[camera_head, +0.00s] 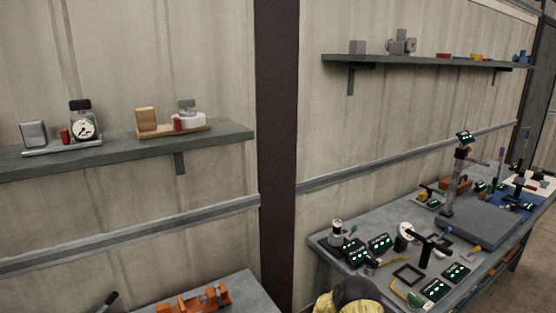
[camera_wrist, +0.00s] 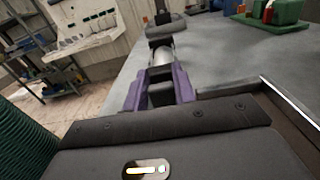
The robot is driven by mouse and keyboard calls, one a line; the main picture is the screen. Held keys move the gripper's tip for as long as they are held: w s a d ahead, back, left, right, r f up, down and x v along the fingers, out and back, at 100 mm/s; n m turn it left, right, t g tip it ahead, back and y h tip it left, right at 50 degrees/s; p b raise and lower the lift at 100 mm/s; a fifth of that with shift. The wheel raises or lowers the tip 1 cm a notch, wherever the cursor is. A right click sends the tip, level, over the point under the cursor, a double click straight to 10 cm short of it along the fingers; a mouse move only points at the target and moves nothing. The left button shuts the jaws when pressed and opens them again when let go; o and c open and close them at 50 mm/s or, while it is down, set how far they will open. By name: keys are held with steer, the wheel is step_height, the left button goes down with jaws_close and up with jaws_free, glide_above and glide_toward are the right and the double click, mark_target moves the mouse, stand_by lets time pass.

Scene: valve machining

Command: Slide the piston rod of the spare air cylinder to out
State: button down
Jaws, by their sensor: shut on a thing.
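In the wrist view the two purple fingers of my gripper (camera_wrist: 159,92) are closed on a dark block-like end piece of what looks like the air cylinder. The cylinder's silver round part (camera_wrist: 161,56) extends away from the fingers, with a dark block (camera_wrist: 165,27) at its far end. It lies over a grey bench top (camera_wrist: 225,60). The fingers hide part of the held piece, and I cannot tell how far the piston rod is out. Neither my gripper nor this cylinder can be made out in the head view.
A dark ledge (camera_wrist: 240,88) lies right of the fingers. In the head view, a crowded bench (camera_head: 330,262) stands right, and a wall shelf (camera_head: 225,138) holds a dial gauge (camera_head: 83,128).

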steer(key=shift+b+v, duration=0.3)
steer(key=shift+v, duration=1.2)
steer(key=c, duration=1.1)
jaws_free()
steer(key=shift+o, duration=0.2)
steer(key=shift+w, duration=0.1)
steer(key=b+v, duration=0.2)
steer(key=v, duration=0.5)
steer(key=shift+w+d, duration=0.1)
steer(key=shift+d, duration=0.15)
